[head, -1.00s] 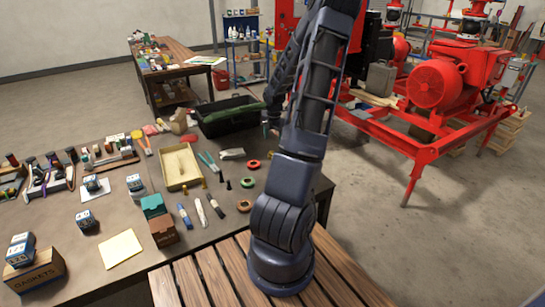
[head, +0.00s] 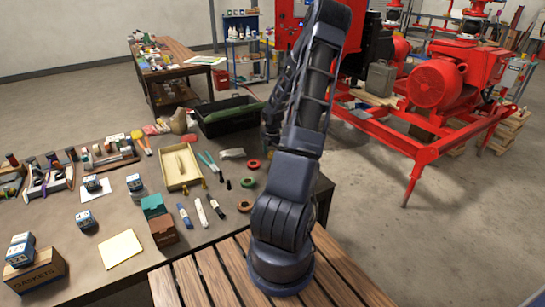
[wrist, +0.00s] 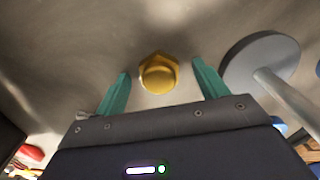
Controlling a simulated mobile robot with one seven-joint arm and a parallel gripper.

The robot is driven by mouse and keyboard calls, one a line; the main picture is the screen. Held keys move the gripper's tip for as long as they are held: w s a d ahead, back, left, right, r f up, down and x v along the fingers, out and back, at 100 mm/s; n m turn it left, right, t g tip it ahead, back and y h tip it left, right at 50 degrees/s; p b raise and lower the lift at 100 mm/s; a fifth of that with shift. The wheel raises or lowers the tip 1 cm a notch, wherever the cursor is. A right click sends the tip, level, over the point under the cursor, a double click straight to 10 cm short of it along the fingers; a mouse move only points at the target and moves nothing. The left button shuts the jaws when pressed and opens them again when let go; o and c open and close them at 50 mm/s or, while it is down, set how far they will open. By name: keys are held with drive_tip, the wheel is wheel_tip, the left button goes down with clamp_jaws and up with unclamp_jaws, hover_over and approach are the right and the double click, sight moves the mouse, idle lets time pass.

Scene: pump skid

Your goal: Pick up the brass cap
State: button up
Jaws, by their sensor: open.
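The brass cap (wrist: 158,76) shows in the wrist view as a gold piece with a hexagonal flange and a rounded middle. It appears against a grey-brown surface. My gripper (wrist: 161,66) is open, with one teal finger to the left of the cap and one to the right. Clear gaps show between the cap and both fingers, and nothing is held. How far the cap lies beyond the fingertips is hard to tell. In the head view my gripper is hidden behind my arm, and I cannot make out this cap there.
A grey disc with a pale stem (wrist: 260,60) stands close to the right finger in the wrist view. In the head view, the workbench (head: 75,240) holds a shallow tray (head: 168,182), a black bin (head: 226,122), tape rolls and markers. The red pump skid (head: 440,90) stands at right.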

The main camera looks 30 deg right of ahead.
drive_tip(key=c, duration=1.1)
drive_tip(key=shift+c, duration=0.2)
